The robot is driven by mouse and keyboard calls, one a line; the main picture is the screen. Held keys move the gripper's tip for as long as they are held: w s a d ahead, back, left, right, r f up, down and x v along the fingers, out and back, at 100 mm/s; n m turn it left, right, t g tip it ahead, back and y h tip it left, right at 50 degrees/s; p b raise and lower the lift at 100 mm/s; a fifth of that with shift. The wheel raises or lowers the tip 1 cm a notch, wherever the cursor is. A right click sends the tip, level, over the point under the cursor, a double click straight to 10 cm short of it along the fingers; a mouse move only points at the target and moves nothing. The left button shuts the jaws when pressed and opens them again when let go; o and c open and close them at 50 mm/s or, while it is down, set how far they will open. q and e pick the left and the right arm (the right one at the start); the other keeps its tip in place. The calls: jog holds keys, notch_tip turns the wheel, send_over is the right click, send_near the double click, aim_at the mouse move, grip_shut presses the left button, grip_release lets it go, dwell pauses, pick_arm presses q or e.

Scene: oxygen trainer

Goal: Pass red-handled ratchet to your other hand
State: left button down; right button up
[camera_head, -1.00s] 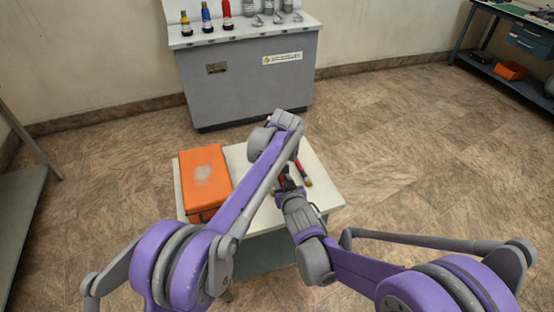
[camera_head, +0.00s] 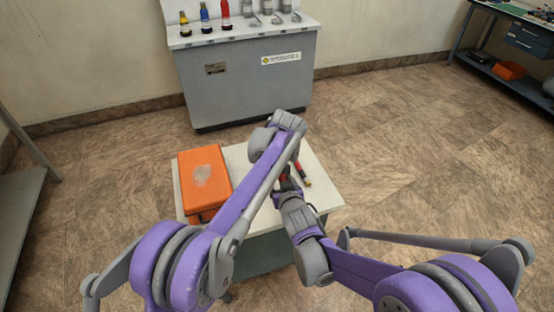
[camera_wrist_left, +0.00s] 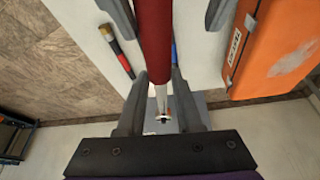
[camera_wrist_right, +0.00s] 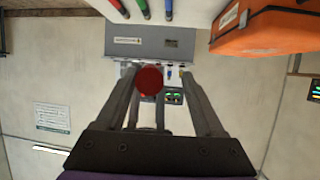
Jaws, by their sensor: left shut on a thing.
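The ratchet's red handle (camera_wrist_left: 152,40) runs up the left wrist view, with its metal shaft lower down between the dark fingers. My left gripper (camera_wrist_left: 160,95) is shut on the ratchet. In the right wrist view the round red end (camera_wrist_right: 150,80) of the handle points at the camera. My right gripper (camera_wrist_right: 155,90) is open, its fingers apart on either side of that end. In the head view my right gripper (camera_head: 288,180) is over the small table, close to the left one, which is mostly hidden by my left arm.
An orange case (camera_head: 203,180) stands on the left of the white table (camera_head: 322,195). Several tools lie on the table, including a dark screwdriver (camera_wrist_left: 122,55) beside the ratchet. A grey cabinet (camera_head: 248,85) with bottles stands beyond.

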jog(key=shift+s+d, duration=0.1)
jog(key=v, duration=1.1)
jog(key=s+d+f+m+g+h, duration=0.1)
jog(key=s+d+g, duration=0.3)
jog(key=s, duration=0.6)
jog(key=s+d+f+m+g+h, duration=0.1)
jog(key=s+d+f+g, duration=0.2)
jog(key=s+d, duration=0.6)
jog(key=shift+s+f+g+h, duration=0.3)
jog(key=shift+s+g+h, duration=0.1)
jog(key=shift+s, duration=0.25)
jog(key=shift+d, duration=0.15)
